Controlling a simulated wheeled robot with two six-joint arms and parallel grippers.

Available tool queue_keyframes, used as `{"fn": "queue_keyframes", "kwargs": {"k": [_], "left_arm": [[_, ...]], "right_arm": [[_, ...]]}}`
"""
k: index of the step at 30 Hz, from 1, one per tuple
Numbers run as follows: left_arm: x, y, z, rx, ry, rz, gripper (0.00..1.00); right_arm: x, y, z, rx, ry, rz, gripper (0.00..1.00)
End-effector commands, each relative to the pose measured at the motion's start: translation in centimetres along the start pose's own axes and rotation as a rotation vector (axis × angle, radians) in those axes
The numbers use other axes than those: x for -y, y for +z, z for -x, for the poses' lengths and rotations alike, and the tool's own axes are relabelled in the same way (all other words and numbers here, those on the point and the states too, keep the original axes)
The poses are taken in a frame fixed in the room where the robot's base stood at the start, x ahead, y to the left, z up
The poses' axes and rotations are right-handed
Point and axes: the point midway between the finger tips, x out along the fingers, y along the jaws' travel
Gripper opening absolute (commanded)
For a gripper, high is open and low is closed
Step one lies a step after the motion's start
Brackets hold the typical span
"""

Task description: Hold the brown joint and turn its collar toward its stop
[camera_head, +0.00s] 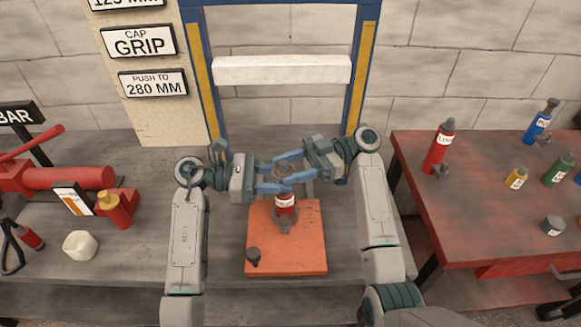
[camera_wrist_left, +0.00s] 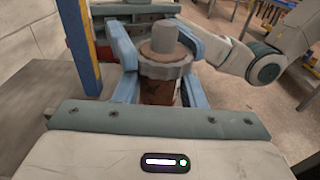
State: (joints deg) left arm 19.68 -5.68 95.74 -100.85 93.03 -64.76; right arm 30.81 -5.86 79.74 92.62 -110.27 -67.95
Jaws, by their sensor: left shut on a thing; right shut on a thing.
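The brown joint (camera_wrist_left: 158,92) is upright between my left gripper's blue fingers in the left wrist view. In the head view the joint's top (camera_head: 283,175) shows between the grippers. My left gripper (camera_head: 280,188) reaches in from the left, shut on the joint. My right gripper (camera_head: 285,163) reaches in from the right, shut at the upper part, on the collar as far as I can see. The fingers hide much of the joint, and the collar's stop cannot be made out.
A red labelled piece (camera_head: 285,204) shows just below the grippers over an orange plate (camera_head: 297,248). A blue frame (camera_head: 361,75) rises behind. A red table (camera_head: 480,215) with bottles is right; a white cup (camera_head: 80,245) is left.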

Motion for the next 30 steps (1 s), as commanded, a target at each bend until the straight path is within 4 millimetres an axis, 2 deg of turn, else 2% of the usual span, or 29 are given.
{"fn": "queue_keyframes", "kwargs": {"k": [9, 10, 13, 23, 26, 30], "left_arm": [[0.0, 0.0, 0.0, 0.002, -0.001, -0.001, 0.24], [0.0, 0.0, 0.0, 0.002, -0.001, -0.001, 0.24], [0.0, 0.0, 0.0, 0.002, 0.0, -0.001, 0.24], [0.0, 0.0, 0.0, 0.001, 0.0, -0.001, 0.24], [0.0, 0.0, 0.0, 0.001, 0.0, -0.001, 0.24], [0.0, 0.0, 0.0, 0.0, 0.0, -0.001, 0.24]], "right_arm": [[0.0, 0.1, 0.0, 0.0, 0.0, -0.002, 0.25], [0.0, 0.1, 0.0, 0.0, 0.0, -0.002, 0.49], [0.0, 0.1, 0.0, 0.0, 0.0, -0.002, 0.69], [0.0, 0.1, 0.2, 0.001, 0.001, -0.001, 0.7], [0.0, 0.1, 1.2, 0.003, 0.001, -0.002, 0.7], [-0.1, 0.1, 3.9, 0.004, 0.003, -0.002, 0.7]]}}
